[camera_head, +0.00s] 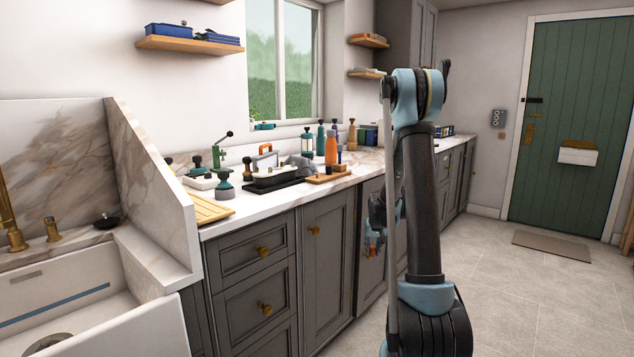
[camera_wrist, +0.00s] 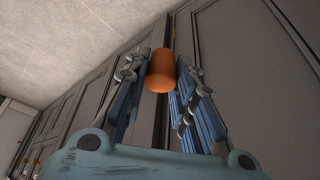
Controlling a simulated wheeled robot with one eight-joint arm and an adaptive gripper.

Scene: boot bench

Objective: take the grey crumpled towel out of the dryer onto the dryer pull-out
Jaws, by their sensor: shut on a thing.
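My gripper (camera_wrist: 160,84) is shut on an orange cylinder (camera_wrist: 161,70), which sits between its blue-and-grey fingers in the wrist view. In the head view my gripper (camera_head: 374,238) hangs in front of the grey cabinet doors, below the worktop and partly behind my arm. I see no dryer and no dryer pull-out in either view. A grey lumpy thing (camera_head: 301,165) lies on the worktop behind a black tray; I cannot tell whether it is a towel.
The marble worktop (camera_head: 233,210) carries bottles, tools and a wooden board (camera_head: 209,209). A white sink (camera_head: 130,330) is at the left. Grey cabinets (camera_head: 328,270) run below the worktop. The tiled floor (camera_head: 540,300) at the right is open, with a mat (camera_head: 556,245) by the green door (camera_head: 575,120).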

